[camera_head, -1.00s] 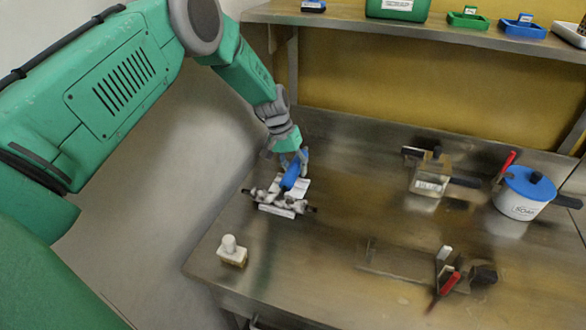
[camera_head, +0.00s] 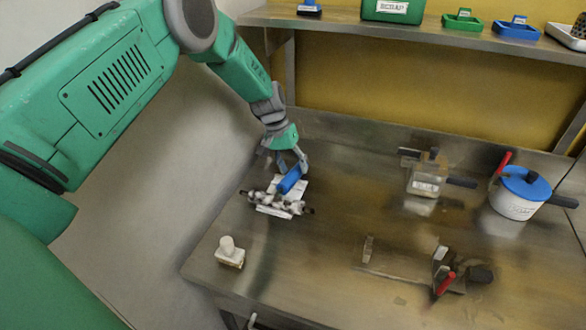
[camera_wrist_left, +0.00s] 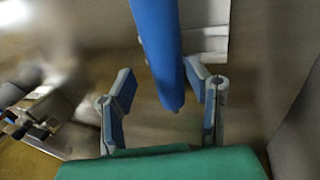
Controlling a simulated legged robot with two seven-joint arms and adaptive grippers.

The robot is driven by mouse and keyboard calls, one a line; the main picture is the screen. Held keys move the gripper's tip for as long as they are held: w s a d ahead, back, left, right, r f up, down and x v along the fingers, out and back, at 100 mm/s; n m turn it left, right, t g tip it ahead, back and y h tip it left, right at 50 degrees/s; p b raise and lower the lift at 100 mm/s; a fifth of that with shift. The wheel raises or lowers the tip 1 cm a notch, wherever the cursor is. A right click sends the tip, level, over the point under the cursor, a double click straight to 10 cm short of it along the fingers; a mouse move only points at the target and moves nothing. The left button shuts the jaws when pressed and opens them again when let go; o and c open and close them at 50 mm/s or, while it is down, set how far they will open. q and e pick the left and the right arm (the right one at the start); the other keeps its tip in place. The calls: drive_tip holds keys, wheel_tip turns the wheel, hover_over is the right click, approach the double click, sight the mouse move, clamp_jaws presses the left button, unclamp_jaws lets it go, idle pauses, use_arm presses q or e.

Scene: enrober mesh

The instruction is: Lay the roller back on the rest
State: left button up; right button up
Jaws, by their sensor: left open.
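The roller has a blue handle (camera_head: 290,179) that slopes down toward a lumpy grey-white cylinder (camera_head: 277,203) at the left of the metal table. The cylinder lies across a low rest with a white labelled front (camera_head: 273,211); the exact contact is too small to tell. My left gripper (camera_head: 291,164) is open, at the handle's upper end. In the left wrist view the blue handle (camera_wrist_left: 158,45) passes between the spread fingers (camera_wrist_left: 160,88), with visible gaps on both sides. My right gripper is not in view.
A white stamp-like block (camera_head: 230,252) stands near the table's front left edge. A lidded pot (camera_head: 518,196), a boxy tool (camera_head: 427,177) and a red-handled tool (camera_head: 445,283) are to the right. A shelf (camera_head: 400,32) runs along the back. The table's middle is clear.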

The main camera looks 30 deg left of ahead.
use_arm(q)
drive_tip(key=v, duration=0.7)
drive_tip(key=shift+a+b, duration=0.25)
drive_tip(key=shift+b, duration=0.2)
drive_tip(key=shift+f, duration=0.15)
